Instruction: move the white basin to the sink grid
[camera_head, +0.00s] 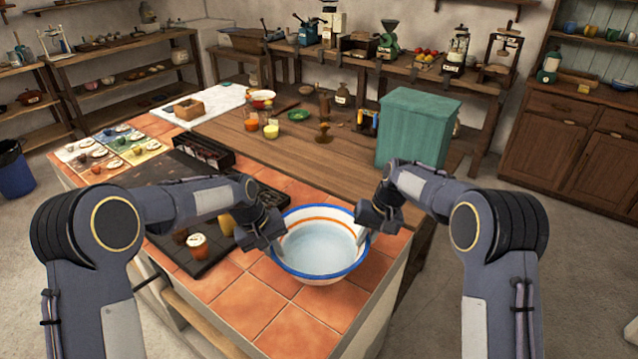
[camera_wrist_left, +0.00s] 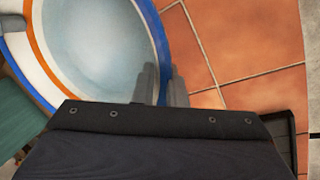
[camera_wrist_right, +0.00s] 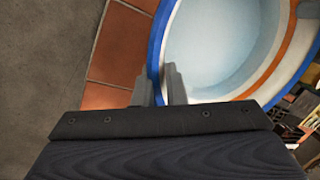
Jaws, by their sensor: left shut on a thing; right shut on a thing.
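The white basin (camera_head: 319,247), with a blue rim and an orange band inside, stands on the orange tiled counter between my two grippers. My left gripper (camera_head: 279,250) is shut on the basin's left rim, and my right gripper (camera_head: 362,243) is shut on its right rim. In the left wrist view the fingers (camera_wrist_left: 161,84) straddle the rim of the basin (camera_wrist_left: 100,45). In the right wrist view the fingers (camera_wrist_right: 160,84) straddle the rim of the basin (camera_wrist_right: 210,45). I cannot make out a sink grid for certain.
A dark tray (camera_head: 190,250) with a small orange-and-white cup (camera_head: 197,245) lies left of the basin. Bare tiles (camera_head: 290,315) lie in front. A black rack (camera_head: 203,152) stands further back.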

